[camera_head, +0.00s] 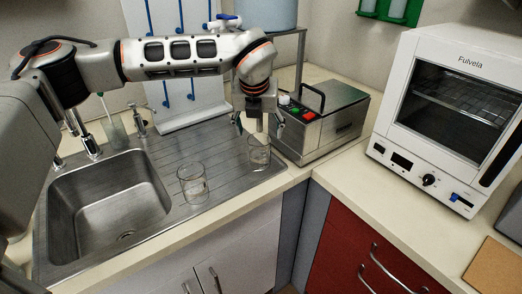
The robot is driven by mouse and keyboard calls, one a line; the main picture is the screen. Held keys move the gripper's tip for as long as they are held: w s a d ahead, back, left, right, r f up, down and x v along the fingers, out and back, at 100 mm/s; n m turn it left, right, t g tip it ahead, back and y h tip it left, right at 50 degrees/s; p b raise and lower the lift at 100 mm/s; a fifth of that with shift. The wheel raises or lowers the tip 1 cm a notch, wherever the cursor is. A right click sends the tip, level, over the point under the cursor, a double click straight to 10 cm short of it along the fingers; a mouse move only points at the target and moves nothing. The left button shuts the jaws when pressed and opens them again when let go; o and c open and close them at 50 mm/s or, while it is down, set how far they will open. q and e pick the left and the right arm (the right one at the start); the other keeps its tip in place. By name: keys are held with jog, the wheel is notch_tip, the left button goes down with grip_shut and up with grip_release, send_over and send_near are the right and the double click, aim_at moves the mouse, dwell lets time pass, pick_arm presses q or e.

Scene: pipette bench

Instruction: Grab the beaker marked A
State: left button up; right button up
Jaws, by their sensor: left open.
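Two clear glass beakers stand upright on the ribbed metal drainboard (222,178). One beaker (193,184) is nearer the sink basin. The other beaker (259,153) is farther right, by the drainboard's right edge. I cannot read a letter A on either one. My left gripper (258,128) points down with its fingers spread, directly over the right beaker, at about its rim. I cannot tell whether the fingers touch the glass. My right gripper is not in view.
A metal box with a black handle (323,122) stands close to the right of the left gripper. A white oven (448,112) stands at the right. The sink basin (108,202) and faucet (90,146) are at the left. The front counter between the drainboard and the oven is clear.

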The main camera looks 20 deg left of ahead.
aim_at(260, 141)
pick_arm(q)
jog(key=x, duration=0.3)
jog(key=p+x, duration=0.1)
jog(key=x, duration=0.1)
jog(key=shift+s+f, duration=0.15)
jog(key=shift+s, duration=0.1)
jog(key=shift+w+f, duration=0.2)
jog(key=shift+f, duration=0.15)
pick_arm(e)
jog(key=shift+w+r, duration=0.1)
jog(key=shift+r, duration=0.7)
pick_arm(q)
jog(key=c, duration=1.2)
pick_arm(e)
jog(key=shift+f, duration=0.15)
